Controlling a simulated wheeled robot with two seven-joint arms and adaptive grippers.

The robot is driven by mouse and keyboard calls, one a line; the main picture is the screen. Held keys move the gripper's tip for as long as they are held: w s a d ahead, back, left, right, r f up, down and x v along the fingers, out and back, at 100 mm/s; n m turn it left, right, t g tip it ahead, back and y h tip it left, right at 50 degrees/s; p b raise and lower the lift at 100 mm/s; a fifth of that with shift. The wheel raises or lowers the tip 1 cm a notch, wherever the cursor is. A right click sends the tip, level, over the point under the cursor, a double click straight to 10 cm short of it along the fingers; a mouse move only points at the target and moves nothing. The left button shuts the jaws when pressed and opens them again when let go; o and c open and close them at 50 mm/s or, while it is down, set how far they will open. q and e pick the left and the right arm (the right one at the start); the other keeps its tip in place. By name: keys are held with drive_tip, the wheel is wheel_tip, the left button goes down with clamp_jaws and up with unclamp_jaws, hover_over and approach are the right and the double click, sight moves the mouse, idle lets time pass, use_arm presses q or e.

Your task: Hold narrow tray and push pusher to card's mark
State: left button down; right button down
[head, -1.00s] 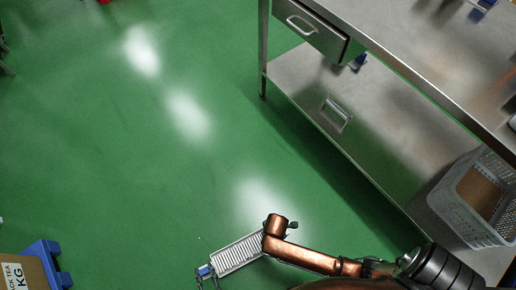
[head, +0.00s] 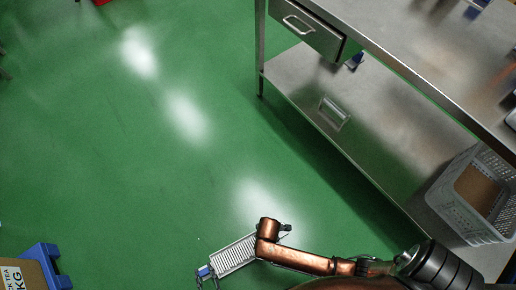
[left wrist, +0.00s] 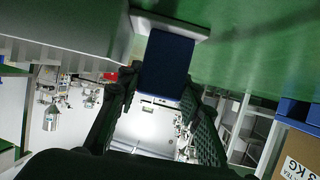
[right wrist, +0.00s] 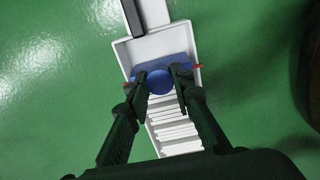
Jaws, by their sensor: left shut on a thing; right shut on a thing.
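The narrow white tray (head: 234,254) is held over the green floor, tilted in the head view, with a row of white teabags in it. My left gripper (head: 206,275) is shut on the tray's blue end handle, which fills the jaws in the left wrist view (left wrist: 166,65). My right gripper (right wrist: 160,80) is shut on the round knob of the blue pusher (right wrist: 147,68), which lies across the tray against the teabags (right wrist: 175,128). Red tips (right wrist: 198,66) show at both pusher ends. My right wrist hides the pusher in the head view. I cannot make out the card's mark.
A steel table (head: 400,60) with a drawer and lower shelf stands at the right. A grey crate (head: 470,195) is on that shelf. A carton (head: 18,272) and blue pallet (head: 48,265) are at the lower left. The floor between is clear.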

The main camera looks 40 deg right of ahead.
use_arm(q)
drive_tip(key=shift+s, duration=0.1)
use_arm(e)
drive_tip(key=a, duration=0.3)
drive_tip(key=w+a, duration=0.1)
drive_tip(key=a, duration=0.1)
drive_tip(key=shift+a, duration=0.25)
use_arm(q)
drive_tip(key=shift+d, duration=0.1)
use_arm(e)
drive_tip(key=c, duration=1.7)
unclamp_jaws()
drive_tip(key=shift+d, duration=0.1)
drive_tip(key=shift+r, duration=0.1)
wheel_tip(320, 180, up, 12)
drive_tip(key=shift+f, duration=0.1)
